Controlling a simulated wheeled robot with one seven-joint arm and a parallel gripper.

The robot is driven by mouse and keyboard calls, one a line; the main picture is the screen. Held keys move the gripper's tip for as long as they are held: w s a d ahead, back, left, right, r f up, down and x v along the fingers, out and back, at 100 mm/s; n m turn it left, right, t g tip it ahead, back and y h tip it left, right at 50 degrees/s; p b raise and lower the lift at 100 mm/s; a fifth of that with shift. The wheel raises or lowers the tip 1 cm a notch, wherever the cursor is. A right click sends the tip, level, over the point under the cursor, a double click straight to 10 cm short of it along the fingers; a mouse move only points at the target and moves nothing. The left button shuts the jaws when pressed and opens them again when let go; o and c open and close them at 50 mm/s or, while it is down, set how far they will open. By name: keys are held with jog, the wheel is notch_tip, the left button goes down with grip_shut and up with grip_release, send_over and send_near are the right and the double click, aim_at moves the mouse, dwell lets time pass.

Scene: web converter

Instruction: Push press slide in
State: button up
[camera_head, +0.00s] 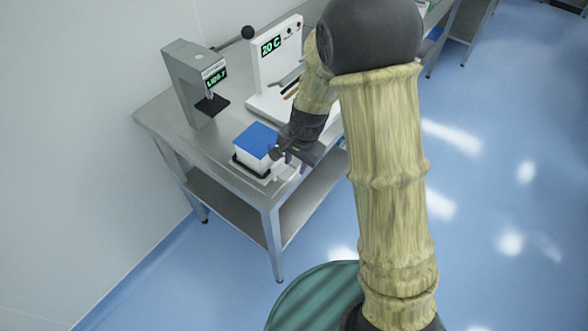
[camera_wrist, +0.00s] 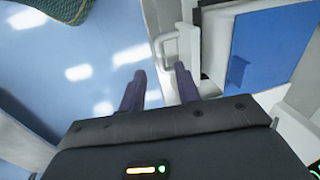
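A white box with a blue top (camera_head: 257,138) sits on a dark-edged base on the metal table, near its front edge. In the wrist view, the blue top (camera_wrist: 275,45) is at the upper right. A white slide part with a loop handle (camera_wrist: 171,48) is beside it. My gripper (camera_head: 284,157) is low at the right side of the blue-topped box. In the wrist view, its two dark fingers (camera_wrist: 159,72) are apart, with nothing seen between the tips. The handle is just beyond the fingertips, nearer the right finger. I cannot tell whether they touch.
A grey press-like machine (camera_head: 187,75) with a green display and a black-knobbed lever stands at the back left of the metal table (camera_head: 160,118). A white unit reading 20 C (camera_head: 276,50) stands behind my arm. Blue floor (camera_head: 490,150) is open to the right.

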aim_at(293, 174)
jog(key=f, duration=0.4)
jog(key=shift+w+a+f, duration=0.2)
jog(key=shift+a, duration=0.1)
grip_shut()
